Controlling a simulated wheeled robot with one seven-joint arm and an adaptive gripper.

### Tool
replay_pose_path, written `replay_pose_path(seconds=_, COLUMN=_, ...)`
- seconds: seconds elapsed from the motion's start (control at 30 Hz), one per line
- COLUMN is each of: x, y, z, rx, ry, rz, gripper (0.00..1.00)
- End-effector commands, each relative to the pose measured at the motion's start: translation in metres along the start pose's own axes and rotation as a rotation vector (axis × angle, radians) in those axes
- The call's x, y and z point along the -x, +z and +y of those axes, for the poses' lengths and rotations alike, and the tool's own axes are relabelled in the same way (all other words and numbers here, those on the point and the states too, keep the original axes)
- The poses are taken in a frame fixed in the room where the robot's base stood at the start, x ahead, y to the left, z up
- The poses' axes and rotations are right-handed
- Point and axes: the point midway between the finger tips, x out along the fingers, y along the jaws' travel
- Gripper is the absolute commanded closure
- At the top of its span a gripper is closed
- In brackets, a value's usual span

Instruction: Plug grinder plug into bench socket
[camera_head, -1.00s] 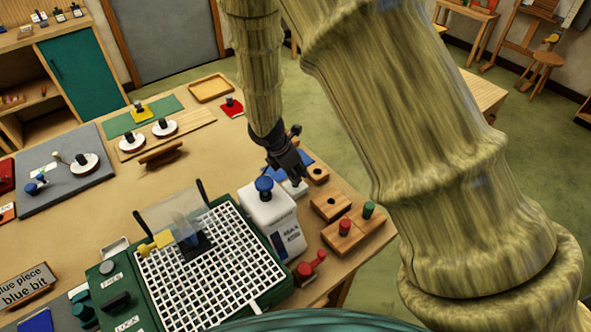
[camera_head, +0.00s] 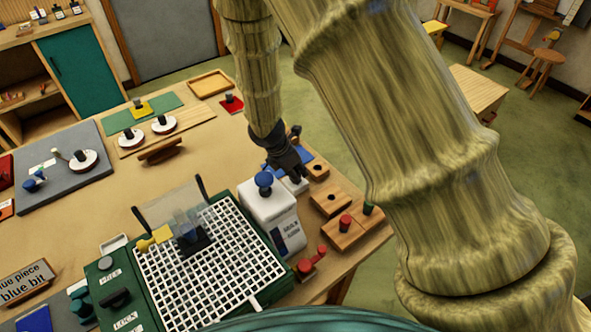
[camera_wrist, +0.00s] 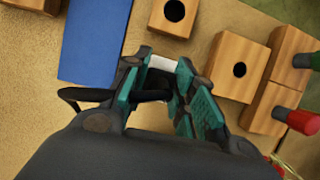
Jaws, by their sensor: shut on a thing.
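My gripper (camera_head: 298,174) is low over the far right part of the bench. In the wrist view its teal-padded fingers (camera_wrist: 168,98) are shut on a dark piece, seemingly the grinder plug (camera_wrist: 150,95). A black loop, perhaps its cord (camera_wrist: 82,94), sticks out to the left. A small white block (camera_head: 296,187) lies just below the fingers and shows between the fingertips in the wrist view (camera_wrist: 163,63); it may be the bench socket. The fingers hide much of both, so I cannot tell whether they touch. The green machine with a white grid (camera_head: 205,262) stands nearer, perhaps the grinder.
Wooden blocks with holes (camera_head: 330,202) stand right of my gripper, one with red and green pegs (camera_head: 345,232). A blue sheet (camera_wrist: 95,40) lies beside it.

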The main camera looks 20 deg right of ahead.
Motion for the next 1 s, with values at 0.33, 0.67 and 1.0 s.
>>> replay_pose_path(seconds=0.33, x=-0.002, y=-0.001, z=-0.001, rx=0.000, ry=-0.001, rz=0.001, gripper=0.49)
replay_pose_path(seconds=0.67, x=0.006, y=-0.001, z=0.000, rx=-0.001, ry=0.000, rz=0.001, gripper=0.49)
replay_pose_path(seconds=1.0, x=0.053, y=0.000, z=0.001, rx=-0.002, ry=0.002, rz=0.001, gripper=0.49)
